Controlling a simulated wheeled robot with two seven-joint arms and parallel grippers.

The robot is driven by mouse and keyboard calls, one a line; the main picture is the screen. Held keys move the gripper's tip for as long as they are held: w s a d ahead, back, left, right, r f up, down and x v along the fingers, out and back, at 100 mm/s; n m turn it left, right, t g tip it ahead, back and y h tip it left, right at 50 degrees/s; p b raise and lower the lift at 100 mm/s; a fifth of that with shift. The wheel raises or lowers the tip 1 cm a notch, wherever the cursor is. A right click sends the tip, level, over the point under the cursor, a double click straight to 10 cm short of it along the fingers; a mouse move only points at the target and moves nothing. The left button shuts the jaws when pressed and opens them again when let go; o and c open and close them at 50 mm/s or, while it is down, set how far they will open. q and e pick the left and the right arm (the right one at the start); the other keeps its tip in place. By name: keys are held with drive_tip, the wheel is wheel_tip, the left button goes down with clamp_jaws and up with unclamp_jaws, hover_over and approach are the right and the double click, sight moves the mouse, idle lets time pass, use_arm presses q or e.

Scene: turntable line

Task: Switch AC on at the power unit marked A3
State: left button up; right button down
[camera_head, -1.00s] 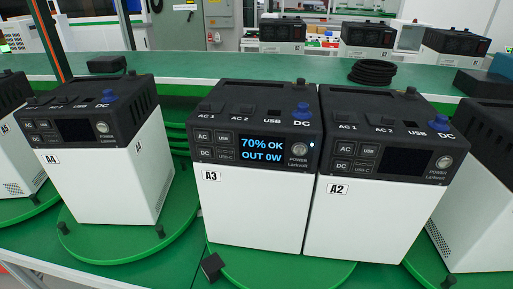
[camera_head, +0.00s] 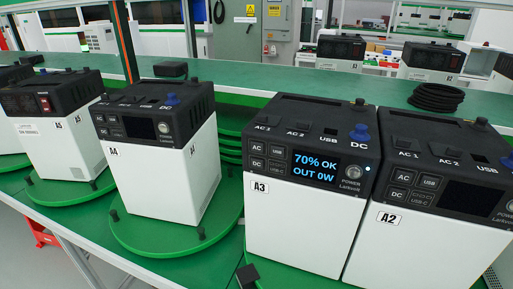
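The power unit marked A3 (camera_head: 300,225) stands upright right of centre, white with a black top. Its screen (camera_head: 315,167) is lit and reads "70% OK" and "OUT 0W". The AC button (camera_head: 257,148) is at the upper left of its front panel, above the DC button (camera_head: 257,164) and left of the USB button. The round POWER button (camera_head: 353,173) is right of the screen, with a small light near it. Neither of my grippers is in view.
Unit A2 (camera_head: 415,240) stands close against A3's right side, its screen dark. Unit A4 (camera_head: 160,180) stands on a green turntable (camera_head: 160,262) to the left, screen dark. Unit A5 (camera_head: 60,150) is farther left. A coiled black cable (camera_head: 436,97) lies on the back bench.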

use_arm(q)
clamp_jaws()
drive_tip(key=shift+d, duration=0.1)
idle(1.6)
